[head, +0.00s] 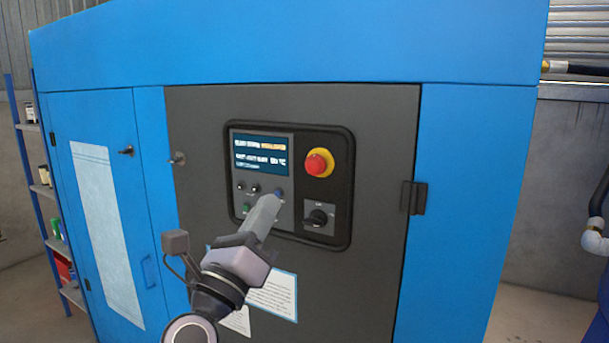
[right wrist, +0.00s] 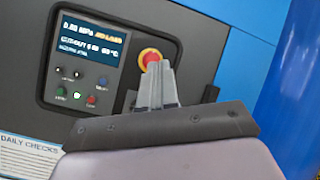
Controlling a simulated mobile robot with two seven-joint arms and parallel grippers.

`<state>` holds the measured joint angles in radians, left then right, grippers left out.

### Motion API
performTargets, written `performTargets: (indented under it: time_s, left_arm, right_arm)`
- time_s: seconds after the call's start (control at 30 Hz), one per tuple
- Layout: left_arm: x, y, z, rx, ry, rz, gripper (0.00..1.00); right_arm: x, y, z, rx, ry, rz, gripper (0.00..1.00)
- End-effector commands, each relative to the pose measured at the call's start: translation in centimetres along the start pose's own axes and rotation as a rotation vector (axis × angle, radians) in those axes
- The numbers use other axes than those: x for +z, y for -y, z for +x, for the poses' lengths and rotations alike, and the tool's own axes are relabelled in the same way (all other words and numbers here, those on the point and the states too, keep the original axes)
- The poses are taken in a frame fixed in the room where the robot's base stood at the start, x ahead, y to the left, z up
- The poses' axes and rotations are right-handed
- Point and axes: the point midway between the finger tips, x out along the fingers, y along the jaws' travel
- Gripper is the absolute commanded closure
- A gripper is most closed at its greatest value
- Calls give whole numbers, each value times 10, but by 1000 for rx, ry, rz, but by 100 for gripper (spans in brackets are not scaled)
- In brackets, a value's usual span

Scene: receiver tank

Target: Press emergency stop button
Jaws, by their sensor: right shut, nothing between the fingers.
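The emergency stop button (head: 316,164) is a red mushroom head on a yellow ring, at the upper right of the control panel (head: 342,222) on a blue and dark grey machine. It also shows in the right wrist view (right wrist: 150,58), just above my fingertips. My right gripper (head: 275,198) is shut and empty. In the head view its tips are below and left of the button, over the panel's lower middle, and hide part of the small buttons there. I cannot tell the gap between tips and panel. My left gripper is not in view.
A lit display (head: 260,150) is left of the button, and a black rotary switch (head: 319,217) is below it. The grey door has a latch (head: 413,198) at right. A shelf (head: 45,190) stands at far left, and pipes (head: 595,235) are at far right.

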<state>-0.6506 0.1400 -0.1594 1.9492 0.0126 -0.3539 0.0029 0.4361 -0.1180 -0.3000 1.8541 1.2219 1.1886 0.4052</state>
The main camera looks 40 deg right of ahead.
Motion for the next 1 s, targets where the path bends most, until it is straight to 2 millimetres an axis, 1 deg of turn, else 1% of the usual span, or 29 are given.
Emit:
performTargets:
  time_s: [0.03,0.1,0.2,0.33,0.5,1.0]
  left_arm:
    - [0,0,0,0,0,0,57]
    - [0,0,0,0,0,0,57]
    - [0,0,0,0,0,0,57]
    - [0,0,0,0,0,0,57]
    - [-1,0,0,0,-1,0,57]
    - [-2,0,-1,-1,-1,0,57]
  right_arm:
    - [7,6,8,0,-94,108,100]
    - [10,8,14,16,-219,231,100]
    - [16,9,16,47,-361,363,100]
    - [23,8,14,82,-477,461,100]
    - [26,7,12,100,-530,500,100]
    - [25,7,13,100,-527,499,100]
